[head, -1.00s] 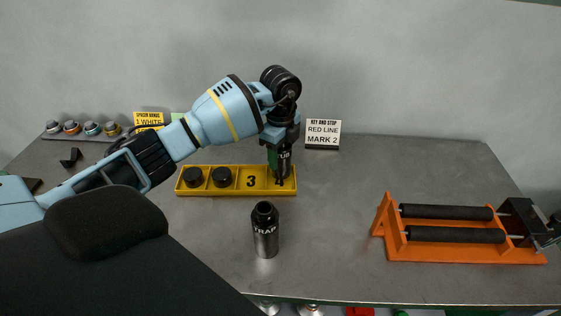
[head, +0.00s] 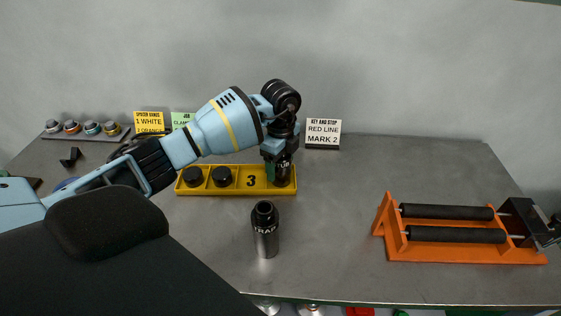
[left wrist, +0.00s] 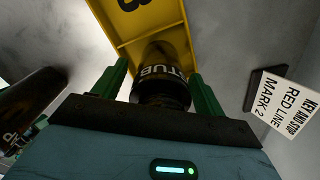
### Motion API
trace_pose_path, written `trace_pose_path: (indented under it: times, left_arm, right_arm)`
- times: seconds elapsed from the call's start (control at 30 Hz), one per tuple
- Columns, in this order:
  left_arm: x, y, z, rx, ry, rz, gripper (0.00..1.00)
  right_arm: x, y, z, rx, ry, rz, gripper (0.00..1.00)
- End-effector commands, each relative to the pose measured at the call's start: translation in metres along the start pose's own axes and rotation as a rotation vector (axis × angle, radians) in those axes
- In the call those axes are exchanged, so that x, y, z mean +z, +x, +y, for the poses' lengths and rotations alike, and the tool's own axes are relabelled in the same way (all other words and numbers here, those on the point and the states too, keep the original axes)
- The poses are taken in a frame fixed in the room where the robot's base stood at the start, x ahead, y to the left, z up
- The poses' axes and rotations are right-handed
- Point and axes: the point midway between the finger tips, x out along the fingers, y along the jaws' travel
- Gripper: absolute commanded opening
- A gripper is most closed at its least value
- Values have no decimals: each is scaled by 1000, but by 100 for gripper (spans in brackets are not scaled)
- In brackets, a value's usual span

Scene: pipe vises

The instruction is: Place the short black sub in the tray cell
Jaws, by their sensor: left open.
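The short black sub (head: 284,173) stands upright at the right-end cell of the yellow tray (head: 230,192). The sub shows in the left wrist view (left wrist: 160,80) with part of a white label. My left gripper (head: 278,168) is directly above it, pointing down. Its green fingers (left wrist: 160,88) are open, one on each side of the sub, with small gaps in the left wrist view. The yellow tray also fills the top of that view (left wrist: 128,28). The gripper hides part of the cell and the sub's top. My right gripper is out of view.
Two black caps (head: 207,177) sit in the tray's left cells; the cell marked 3 is empty. An orange roller stand (head: 450,250) is at right. A sign (head: 323,132) stands behind.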

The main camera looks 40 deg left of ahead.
Motion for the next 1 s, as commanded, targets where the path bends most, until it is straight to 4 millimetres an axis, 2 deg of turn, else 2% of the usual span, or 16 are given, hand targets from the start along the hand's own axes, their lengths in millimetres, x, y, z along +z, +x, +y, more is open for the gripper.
trace_pose_path:
  times: [0.17,0.27,0.7,0.83,1.0]
  left_arm:
    - [0,-3,0,0,0,0,72]
    - [0,-12,-1,-3,1,0,72]
    - [0,-96,-1,-4,0,0,72]
    - [0,-112,-1,-2,0,1,72]
    - [0,-122,0,0,0,0,72]
  right_arm:
    - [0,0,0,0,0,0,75]
    - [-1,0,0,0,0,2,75]
    - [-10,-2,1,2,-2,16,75]
    - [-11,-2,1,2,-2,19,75]
    - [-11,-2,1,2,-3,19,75]
